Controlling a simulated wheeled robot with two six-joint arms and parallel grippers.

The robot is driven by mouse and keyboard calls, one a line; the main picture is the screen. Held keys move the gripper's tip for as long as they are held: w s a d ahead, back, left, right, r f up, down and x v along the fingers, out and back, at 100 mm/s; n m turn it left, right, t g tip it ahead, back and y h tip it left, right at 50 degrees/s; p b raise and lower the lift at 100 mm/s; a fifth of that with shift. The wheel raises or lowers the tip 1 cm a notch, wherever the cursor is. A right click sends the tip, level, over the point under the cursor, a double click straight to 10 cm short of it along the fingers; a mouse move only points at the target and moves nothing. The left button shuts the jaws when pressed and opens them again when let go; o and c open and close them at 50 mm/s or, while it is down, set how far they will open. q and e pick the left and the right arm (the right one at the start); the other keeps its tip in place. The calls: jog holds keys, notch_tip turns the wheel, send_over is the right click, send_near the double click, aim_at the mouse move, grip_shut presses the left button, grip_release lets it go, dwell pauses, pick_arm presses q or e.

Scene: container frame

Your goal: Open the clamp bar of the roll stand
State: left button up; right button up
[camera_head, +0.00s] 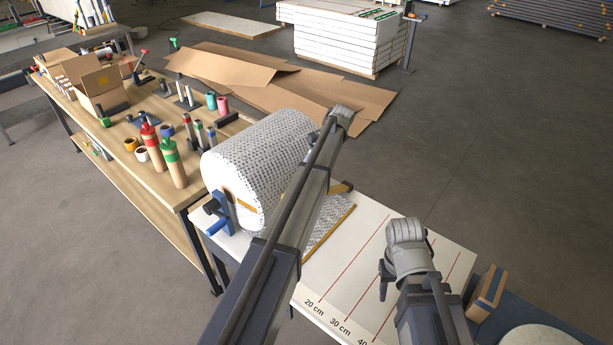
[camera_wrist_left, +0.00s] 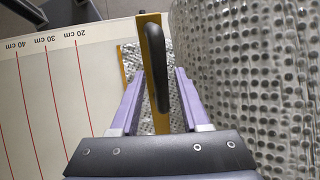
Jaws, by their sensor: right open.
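The roll stand holds a large roll of grey dotted bubble wrap (camera_head: 255,165) on blue brackets (camera_head: 217,212). The clamp bar (camera_wrist_left: 151,23) is a yellow bar with a black curved handle (camera_wrist_left: 156,65), lying across the wrap beside the roll. In the head view my left arm hides most of the bar. My left gripper (camera_wrist_left: 159,72) is open, its purple fingers on either side of the bar and handle, with gaps visible. My right gripper (camera_head: 384,280) is open and empty above the marked table, right of the roll.
The white table (camera_head: 345,262) has red lines marked in centimetres. A yellow strip (camera_head: 331,233) edges the wrap's free end. A cardboard-coloured box (camera_head: 485,292) stands at the right. A wooden bench (camera_head: 120,132) with bottles and tapes is at the left.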

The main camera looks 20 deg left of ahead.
pick_arm(q)
jog(key=shift+o, duration=0.4)
jog(key=shift+w+d+r+p, duration=0.1)
jog(key=shift+w+r+p, duration=0.05)
jog(key=shift+r+p, duration=0.3)
jog(key=p+v, duration=0.5)
jog(key=v, duration=0.1)
jog(key=shift+w+d+r+p, duration=0.15)
jog(key=shift+d+r+p, duration=0.05)
jog(key=shift+r+p, duration=0.15)
